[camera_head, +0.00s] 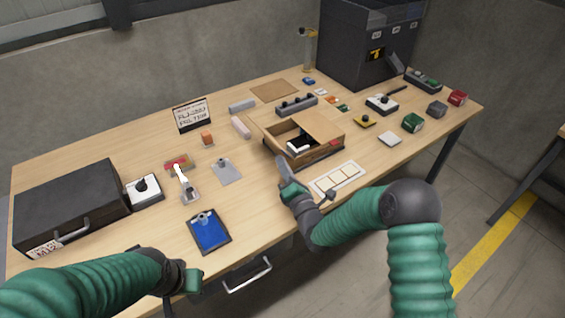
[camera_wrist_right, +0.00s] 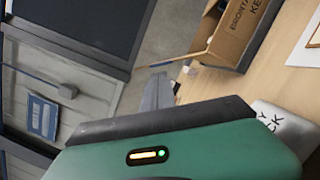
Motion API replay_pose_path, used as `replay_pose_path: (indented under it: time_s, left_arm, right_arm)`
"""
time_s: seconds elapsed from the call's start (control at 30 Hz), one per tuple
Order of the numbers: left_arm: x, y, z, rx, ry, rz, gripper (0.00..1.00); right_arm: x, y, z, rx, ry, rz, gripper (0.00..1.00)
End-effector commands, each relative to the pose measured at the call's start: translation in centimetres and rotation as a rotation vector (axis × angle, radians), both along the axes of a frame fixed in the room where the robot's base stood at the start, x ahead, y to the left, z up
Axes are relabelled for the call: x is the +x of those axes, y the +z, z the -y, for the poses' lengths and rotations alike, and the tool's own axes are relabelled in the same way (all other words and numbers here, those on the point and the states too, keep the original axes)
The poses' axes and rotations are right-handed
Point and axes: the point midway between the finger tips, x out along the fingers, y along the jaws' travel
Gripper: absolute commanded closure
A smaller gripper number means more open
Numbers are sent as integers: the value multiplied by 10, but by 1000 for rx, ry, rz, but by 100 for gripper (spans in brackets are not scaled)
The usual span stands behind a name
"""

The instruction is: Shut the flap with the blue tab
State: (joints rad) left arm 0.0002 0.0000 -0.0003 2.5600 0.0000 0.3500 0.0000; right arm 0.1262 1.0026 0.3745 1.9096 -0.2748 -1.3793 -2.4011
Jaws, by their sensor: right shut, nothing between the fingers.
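An open cardboard box (camera_head: 299,152) stands at the middle of the table. One tan flap (camera_head: 319,124) lies over its right part. Its left part is open, with a white and black thing inside. No blue tab can be made out on any flap. My right gripper (camera_head: 284,170) is shut and empty, near the box's front left corner; contact cannot be told.
A white card strip (camera_head: 337,180) lies in front of the box. A blue clipboard (camera_head: 209,231), a grey plate (camera_head: 226,171) and a black case (camera_head: 70,203) are to the left. Small boxes and switches crowd the right, by a dark machine (camera_head: 365,40).

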Motion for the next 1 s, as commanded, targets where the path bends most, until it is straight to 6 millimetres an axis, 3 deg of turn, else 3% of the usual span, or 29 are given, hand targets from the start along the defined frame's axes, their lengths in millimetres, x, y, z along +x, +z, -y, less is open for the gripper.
replay_pose_path:
  time_s: [1.0]
  left_arm:
    - [0,-2,0,0,-1,0,100]
  right_arm:
    - [3,8,5,95,0,-55,100]
